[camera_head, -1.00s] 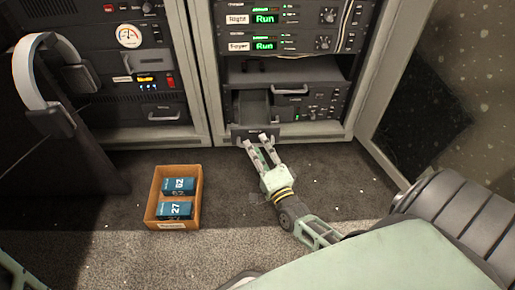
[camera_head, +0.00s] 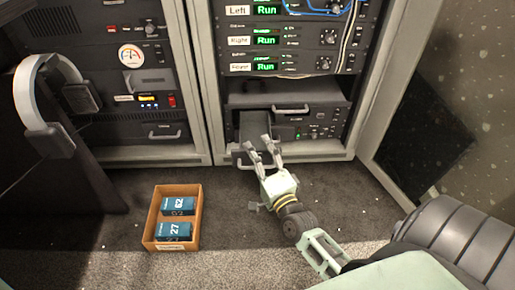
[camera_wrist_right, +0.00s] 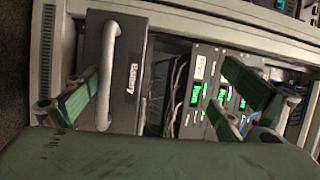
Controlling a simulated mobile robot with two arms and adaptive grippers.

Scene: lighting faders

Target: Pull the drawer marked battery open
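The battery drawer (camera_head: 254,124) stands pulled out of the lower rack in the head view, with its inside showing from above. In the right wrist view its grey front (camera_wrist_right: 130,62) carries the label "Battery" and a pale bar handle (camera_wrist_right: 107,75). My right gripper (camera_head: 257,143) is over the drawer's front end in the head view and partly hides it. In the right wrist view my right gripper (camera_wrist_right: 160,70) has its green fingers wide apart with nothing gripped. The handle shows between them, near the left finger. My left gripper is not in view.
A second handled drawer (camera_head: 291,109) sits shut to the right of the open one. Rack units with green "Run" displays (camera_head: 266,40) are above. A cardboard box (camera_head: 151,243) with two blue numbered packs stands on the floor at left. Headphones (camera_head: 45,138) hang at far left.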

